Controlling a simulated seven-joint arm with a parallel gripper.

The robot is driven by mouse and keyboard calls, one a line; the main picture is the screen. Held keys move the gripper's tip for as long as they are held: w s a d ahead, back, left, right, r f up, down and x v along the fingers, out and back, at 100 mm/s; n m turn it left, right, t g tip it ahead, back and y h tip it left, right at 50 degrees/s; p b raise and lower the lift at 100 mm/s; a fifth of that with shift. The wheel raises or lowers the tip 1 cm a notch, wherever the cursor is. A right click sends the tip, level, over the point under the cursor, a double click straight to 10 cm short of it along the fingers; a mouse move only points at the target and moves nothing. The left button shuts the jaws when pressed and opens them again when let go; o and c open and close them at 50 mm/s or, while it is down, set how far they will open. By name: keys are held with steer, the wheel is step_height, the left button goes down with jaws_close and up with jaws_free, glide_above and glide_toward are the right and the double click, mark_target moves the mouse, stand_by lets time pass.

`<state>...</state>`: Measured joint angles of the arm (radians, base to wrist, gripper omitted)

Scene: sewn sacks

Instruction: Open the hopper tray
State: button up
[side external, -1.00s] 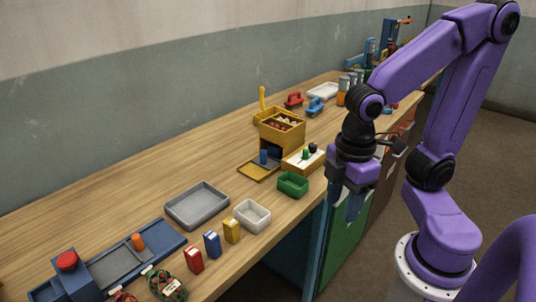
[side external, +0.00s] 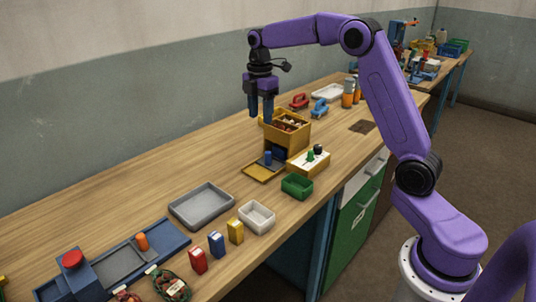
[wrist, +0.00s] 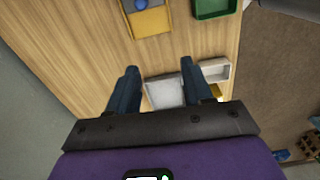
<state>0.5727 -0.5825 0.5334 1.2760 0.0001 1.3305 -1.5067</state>
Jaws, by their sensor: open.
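The hopper is a yellow box (side external: 298,138) with several brown and pale pieces in its open top. At its foot, a flat yellow tray (side external: 258,176) with a dark inner part sticks out on the bench, and a blue knob (side external: 268,157) stands there. The tray's yellow end (wrist: 153,24) and the blue knob (wrist: 141,4) also show at the top of the wrist view. My gripper (side external: 261,113) points down, open and empty, up and left of the hopper in the side view. It hides most of a yellow part behind the hopper. In the wrist view, my fingers (wrist: 158,66) are spread apart.
A white-topped block (side external: 309,163) with green and black knobs and a green bin (side external: 297,186) stand right of the tray. A grey tray (side external: 202,206), a white bin (side external: 257,217) and small boxes lie nearer. The bench left of the hopper is clear.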

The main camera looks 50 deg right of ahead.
glide_above(268, 152)
steer(key=shift+n, duration=0.3)
step_height(268, 152, down, 18)
steer(key=shift+w+d+r, duration=0.1)
